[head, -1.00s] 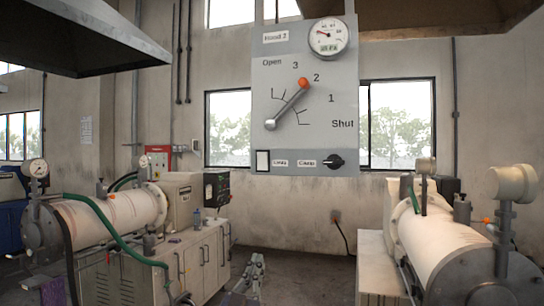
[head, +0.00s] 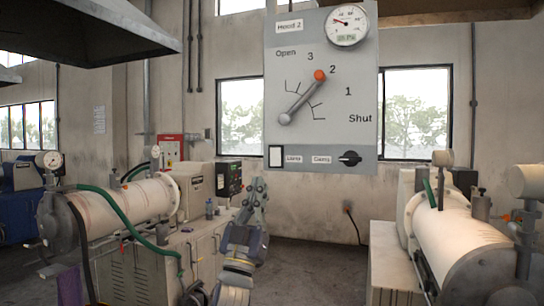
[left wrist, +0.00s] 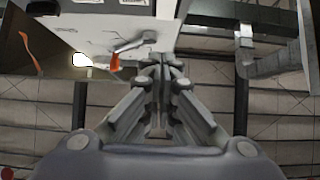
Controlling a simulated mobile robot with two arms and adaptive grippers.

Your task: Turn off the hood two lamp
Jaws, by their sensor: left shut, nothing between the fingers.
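The grey hood 2 panel (head: 350,137) hangs at the upper middle of the head view. A white rocker switch (head: 275,156) in a dark frame sits at its lower left, beside a small lamp label (head: 293,158). A black rotary knob (head: 349,158) sits to the right. The lever with an orange tip (head: 319,75) points near 2; it also shows in the left wrist view (left wrist: 115,62). My left gripper (head: 259,186) is shut and empty, pointing up, below and slightly left of the switch, apparently apart from it. It also shows in the left wrist view (left wrist: 160,62). My right gripper is not seen.
Mills stand at left (head: 135,206) and right (head: 455,232), the left one with a green hose (head: 115,207). A pressure gauge (head: 346,24) tops the panel. A dark hood (head: 90,35) overhangs the upper left. The floor between the mills is open.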

